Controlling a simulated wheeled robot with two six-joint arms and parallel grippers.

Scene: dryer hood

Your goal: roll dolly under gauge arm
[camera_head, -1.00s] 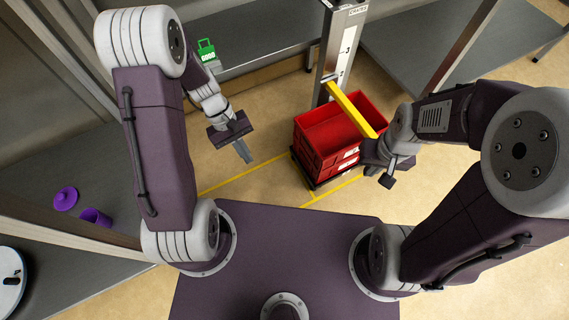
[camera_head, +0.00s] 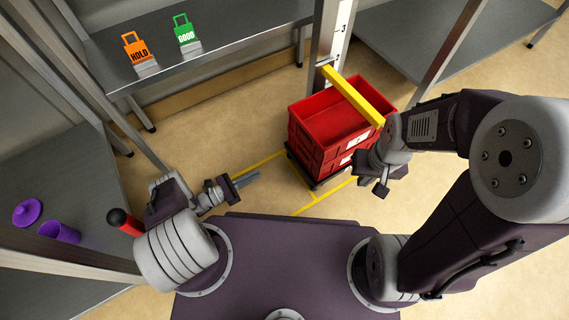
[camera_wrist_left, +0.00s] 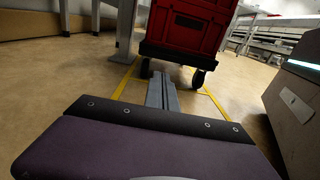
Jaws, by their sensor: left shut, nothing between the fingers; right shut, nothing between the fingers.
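A stack of red crates (camera_head: 318,124) stands on a black wheeled dolly (camera_head: 316,181) beside the gauge post (camera_head: 334,35). The yellow gauge arm (camera_head: 352,95) reaches out from the post across the top of the crates. In the left wrist view the lower crates (camera_wrist_left: 190,27) and the dolly's casters (camera_wrist_left: 198,78) show ahead of the fingers. My left gripper (camera_head: 250,179) is shut and empty, low and to the left of the dolly, apart from it. My right gripper (camera_head: 383,180) is shut and empty at the right side of the crates; whether it touches them I cannot tell.
Yellow floor lines (camera_head: 262,165) run around the dolly. An orange HOLD tag (camera_head: 137,50) and a green GOOD tag (camera_head: 185,36) stand on the back shelf. A purple cup (camera_head: 60,232) and lid (camera_head: 27,212) are on the left shelf.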

